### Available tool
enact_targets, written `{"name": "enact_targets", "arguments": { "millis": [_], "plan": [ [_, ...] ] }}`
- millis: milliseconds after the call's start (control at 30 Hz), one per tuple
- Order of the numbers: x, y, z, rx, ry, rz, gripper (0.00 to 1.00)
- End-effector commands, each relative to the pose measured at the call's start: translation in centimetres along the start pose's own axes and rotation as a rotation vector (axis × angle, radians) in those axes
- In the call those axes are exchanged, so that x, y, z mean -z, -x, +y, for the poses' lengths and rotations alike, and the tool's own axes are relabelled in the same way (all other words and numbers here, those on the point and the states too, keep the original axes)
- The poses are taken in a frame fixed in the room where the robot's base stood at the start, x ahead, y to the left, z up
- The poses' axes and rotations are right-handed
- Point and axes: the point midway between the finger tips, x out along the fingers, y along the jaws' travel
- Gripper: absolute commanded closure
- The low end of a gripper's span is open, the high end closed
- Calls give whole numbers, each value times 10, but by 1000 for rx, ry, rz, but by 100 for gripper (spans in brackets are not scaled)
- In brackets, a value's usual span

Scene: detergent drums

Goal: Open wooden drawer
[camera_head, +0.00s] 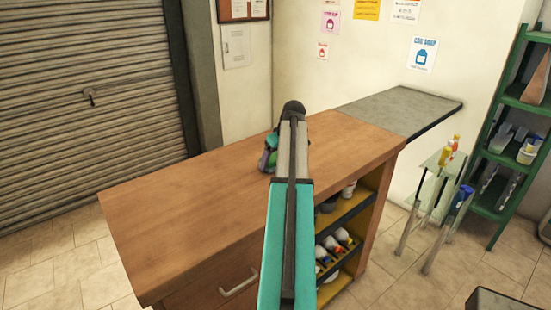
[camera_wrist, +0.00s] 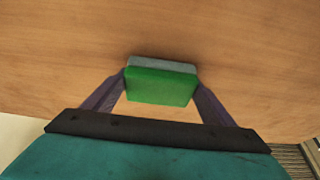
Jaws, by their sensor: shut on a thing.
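The wooden drawer (camera_head: 205,292) is in the front of the brown wooden counter, at the bottom of the head view. It has a pale metal bar handle (camera_head: 238,282) and looks shut; its lower part is cut off. My gripper (camera_wrist: 161,82) has its two dark purple fingers on either side of a green and grey block (camera_wrist: 160,88), like a sponge, and is shut on it. In the head view my gripper (camera_head: 268,158) is over the counter top, far from the handle and largely hidden by my arm. I cannot tell whether the block touches the wood.
The counter top (camera_head: 190,195) is otherwise clear. Open shelves (camera_head: 345,222) with bottles are in the counter's right side. A grey slab (camera_head: 405,108) adjoins the back right. A small glass stand (camera_head: 436,168) with bottles and a green rack (camera_head: 505,150) stand at right.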

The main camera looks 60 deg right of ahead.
Motion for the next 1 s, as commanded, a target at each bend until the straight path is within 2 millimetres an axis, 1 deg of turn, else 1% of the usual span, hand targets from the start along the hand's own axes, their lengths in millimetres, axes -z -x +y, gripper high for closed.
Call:
{"name": "enact_targets", "arguments": {
  "millis": [500, 533, 600, 633, 1000],
  "plan": [
    [-2, -5, 1, -1, 0, 1, 46],
    [-2, -4, 1, -1, 0, 1, 19],
    [-2, -4, 1, -1, 0, 1, 7],
    [-2, -4, 1, -1, 0, 1, 3],
    [-1, -2, 1, -1, -1, 1, 3]
  ]
}}
